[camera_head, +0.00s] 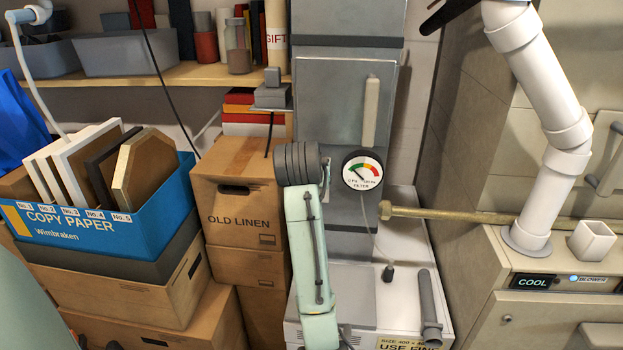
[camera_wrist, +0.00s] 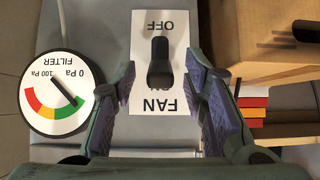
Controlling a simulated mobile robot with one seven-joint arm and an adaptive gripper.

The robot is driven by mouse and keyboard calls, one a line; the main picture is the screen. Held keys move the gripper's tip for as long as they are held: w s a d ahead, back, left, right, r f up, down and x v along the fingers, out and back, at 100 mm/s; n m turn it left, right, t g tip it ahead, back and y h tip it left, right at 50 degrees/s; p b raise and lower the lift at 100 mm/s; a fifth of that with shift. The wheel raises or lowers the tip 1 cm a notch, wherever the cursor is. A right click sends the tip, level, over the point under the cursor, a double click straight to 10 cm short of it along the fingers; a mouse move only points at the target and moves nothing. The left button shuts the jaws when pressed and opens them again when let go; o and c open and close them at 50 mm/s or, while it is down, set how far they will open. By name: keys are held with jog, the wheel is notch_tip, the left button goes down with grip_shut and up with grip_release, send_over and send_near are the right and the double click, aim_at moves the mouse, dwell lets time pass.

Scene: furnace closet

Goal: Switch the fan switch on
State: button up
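The fan switch is a white plate (camera_wrist: 140,88) with a black lever (camera_wrist: 160,62), seen upside down in the wrist view. FAN is printed at the picture's bottom and OFF at its top. The lever partly covers the ON lettering near FAN; its exact setting is hard to tell. My gripper (camera_wrist: 162,65) is open, with one finger on each side of the lever. Gaps show between the fingers and the lever, and nothing is held. In the head view my arm hides most of the switch area, and the fingers are not distinguishable there.
A round filter gauge (camera_head: 362,172) is close beside the switch; it also shows in the wrist view (camera_wrist: 55,105). An old linen carton (camera_head: 238,190) stands on the other side. A brass-coloured pipe (camera_head: 450,214) runs to the right of the grey furnace cabinet (camera_head: 345,95).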

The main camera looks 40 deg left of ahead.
jog(key=v, duration=0.6)
jog(key=shift+s+r, duration=0.15)
jog(key=shift+d, duration=0.15)
dwell(0.5)
